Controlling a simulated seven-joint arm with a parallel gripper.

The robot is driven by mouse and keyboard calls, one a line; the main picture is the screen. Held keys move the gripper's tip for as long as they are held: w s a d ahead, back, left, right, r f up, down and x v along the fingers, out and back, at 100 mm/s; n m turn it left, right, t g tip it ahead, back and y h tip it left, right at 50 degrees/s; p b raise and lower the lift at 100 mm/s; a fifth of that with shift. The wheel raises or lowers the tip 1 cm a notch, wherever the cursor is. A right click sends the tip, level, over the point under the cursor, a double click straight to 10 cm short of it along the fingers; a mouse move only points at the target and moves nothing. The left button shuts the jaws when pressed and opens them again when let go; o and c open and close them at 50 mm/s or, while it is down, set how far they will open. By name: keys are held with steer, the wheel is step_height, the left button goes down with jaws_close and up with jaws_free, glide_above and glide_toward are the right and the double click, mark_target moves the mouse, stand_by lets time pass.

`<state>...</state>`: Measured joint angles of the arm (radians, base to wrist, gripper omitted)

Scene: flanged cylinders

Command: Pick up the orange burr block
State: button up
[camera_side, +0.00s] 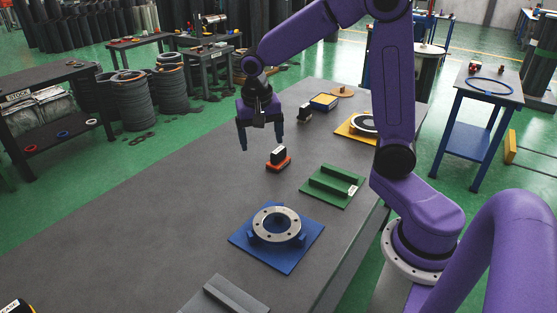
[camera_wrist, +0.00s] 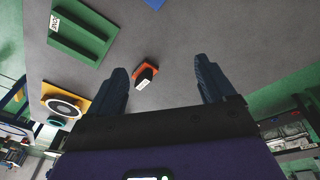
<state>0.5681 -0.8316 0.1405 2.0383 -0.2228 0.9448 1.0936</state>
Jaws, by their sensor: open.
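The orange burr block (camera_side: 279,164) sits on the grey table, an orange base with a black upper part and a small white label. It also shows in the wrist view (camera_wrist: 147,72), between my fingertips and nearer the left one. My gripper (camera_side: 262,146) is open and empty. It hangs above the table, to the left of the block in the side view, apart from it. In the wrist view both fingers of my gripper (camera_wrist: 168,68) show, spread wide.
A green slotted fixture (camera_side: 325,192) lies right of the block. A blue plate with a metal flange ring (camera_side: 252,255) is nearer the camera. The table's left side is clear.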

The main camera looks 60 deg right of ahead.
mark_target(278, 150)
steer(key=w+d+f+m+h, duration=0.1)
steer(key=w+d+m, duration=0.2)
steer(key=d+m, duration=0.25)
steer(key=w+d+f+m, duration=0.1)
steer(key=w+d+m, duration=0.25)
steer(key=d, duration=0.35)
steer(key=shift+m+g, duration=0.4)
steer(key=shift+m, duration=0.1)
steer(key=x, duration=0.7)
steer(key=d+x, duration=0.1)
steer(key=x, duration=0.3)
steer(key=shift+s+f, duration=0.15)
steer(key=shift+w+x, duration=0.15)
steer(key=shift+x, duration=1.2)
steer(key=shift+w+x, duration=0.15)
steer(key=shift+x, duration=1.25)
steer(key=shift+d, duration=0.15)
steer(key=c, duration=1.3)
steer(key=shift+r, duration=0.25)
